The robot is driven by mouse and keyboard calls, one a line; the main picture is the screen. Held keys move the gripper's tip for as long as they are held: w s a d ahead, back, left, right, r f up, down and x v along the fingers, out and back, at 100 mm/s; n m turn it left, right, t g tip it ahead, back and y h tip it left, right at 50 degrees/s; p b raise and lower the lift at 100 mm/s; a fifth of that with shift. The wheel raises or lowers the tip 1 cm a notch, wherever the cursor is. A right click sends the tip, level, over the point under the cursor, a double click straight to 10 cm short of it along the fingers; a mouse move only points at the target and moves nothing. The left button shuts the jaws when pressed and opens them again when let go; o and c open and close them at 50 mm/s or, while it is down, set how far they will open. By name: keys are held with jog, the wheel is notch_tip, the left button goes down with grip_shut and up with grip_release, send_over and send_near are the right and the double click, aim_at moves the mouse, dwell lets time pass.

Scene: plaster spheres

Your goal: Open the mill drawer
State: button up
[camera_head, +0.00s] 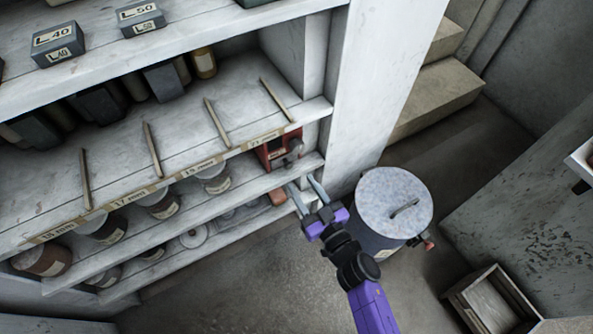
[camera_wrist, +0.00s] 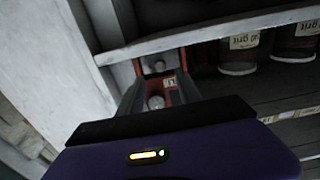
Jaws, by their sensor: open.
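The mill (camera_head: 274,151) is a small red box with a grey metal part on its front. It stands at the right end of a shelf, beside the white upright. My gripper (camera_head: 301,183) is in front of the shelf edge, below and slightly right of the mill, with its two grey fingers apart and nothing visible between them. In the wrist view the red mill (camera_wrist: 160,75) shows beyond the fingers, with two round grey knobs and a small label. I cannot tell which knob belongs to the drawer, nor whether a finger touches the mill.
Shelves to the left hold several labelled jars (camera_head: 215,180) and dark blocks (camera_head: 58,43). A lidded grey drum (camera_head: 393,203) stands close to the right of my gripper. A wooden crate (camera_head: 492,303) lies on the floor at lower right. Open floor lies left of my arm.

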aim_at(290, 167)
jog(key=b+x, duration=0.1)
jog(key=x, duration=0.4)
jog(key=shift+w+a, duration=0.25)
jog(key=shift+w, duration=0.05)
jog(key=shift+c, duration=0.2)
grip_shut()
jog(key=shift+s, duration=0.1)
dwell(0.9)
